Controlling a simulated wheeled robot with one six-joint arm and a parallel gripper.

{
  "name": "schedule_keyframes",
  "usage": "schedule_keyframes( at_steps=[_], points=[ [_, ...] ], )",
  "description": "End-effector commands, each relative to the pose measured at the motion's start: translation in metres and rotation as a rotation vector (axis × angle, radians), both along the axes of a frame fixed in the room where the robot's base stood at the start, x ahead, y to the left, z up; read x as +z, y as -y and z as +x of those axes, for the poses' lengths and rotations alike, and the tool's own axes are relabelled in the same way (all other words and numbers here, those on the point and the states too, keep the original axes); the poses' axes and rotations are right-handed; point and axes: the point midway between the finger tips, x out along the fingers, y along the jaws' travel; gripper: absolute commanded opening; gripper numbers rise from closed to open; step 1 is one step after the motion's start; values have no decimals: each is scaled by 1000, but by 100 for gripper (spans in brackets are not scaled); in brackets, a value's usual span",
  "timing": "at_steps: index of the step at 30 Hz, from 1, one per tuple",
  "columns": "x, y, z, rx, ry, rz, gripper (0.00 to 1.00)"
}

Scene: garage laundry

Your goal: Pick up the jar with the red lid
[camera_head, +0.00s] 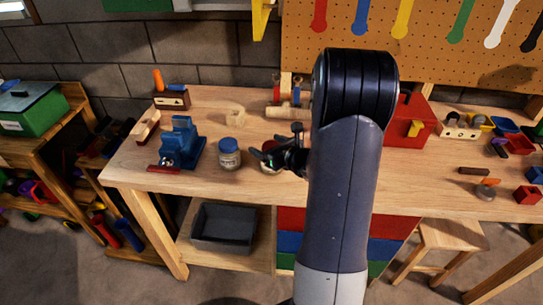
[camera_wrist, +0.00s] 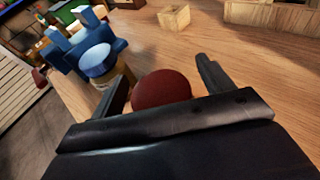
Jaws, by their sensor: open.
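The jar with the red lid (camera_wrist: 162,90) shows in the wrist view as a round dark red lid between my gripper's two fingers. In the head view the jar (camera_head: 270,168) is mostly hidden behind my gripper (camera_head: 264,158). My gripper (camera_wrist: 165,85) is open, with one finger on each side of the lid. I cannot tell whether the fingers touch it. A jar with a blue lid (camera_head: 229,154) stands just to the left on the workbench (camera_head: 215,185). It also shows in the wrist view (camera_wrist: 97,62), beside the left finger.
A blue vise (camera_head: 181,145) stands left of the jars. A small wooden block (camera_head: 236,118) lies behind them. A red toolbox (camera_head: 410,118) and several small bins are further right. A dark grey bin (camera_head: 223,225) sits on the shelf below.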

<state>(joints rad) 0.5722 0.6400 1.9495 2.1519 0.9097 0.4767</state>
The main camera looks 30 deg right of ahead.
Motion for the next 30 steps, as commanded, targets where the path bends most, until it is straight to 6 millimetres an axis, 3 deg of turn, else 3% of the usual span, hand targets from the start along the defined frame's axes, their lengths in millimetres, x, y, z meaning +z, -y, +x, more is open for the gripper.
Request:
schedule_keyframes(
  at_steps=[8,27,30],
  points=[
    [-1,0,2,0,0,0,74],
    [-1,0,1,0,0,0,21],
    [0,0,2,0,1,-1,18]
  ],
)
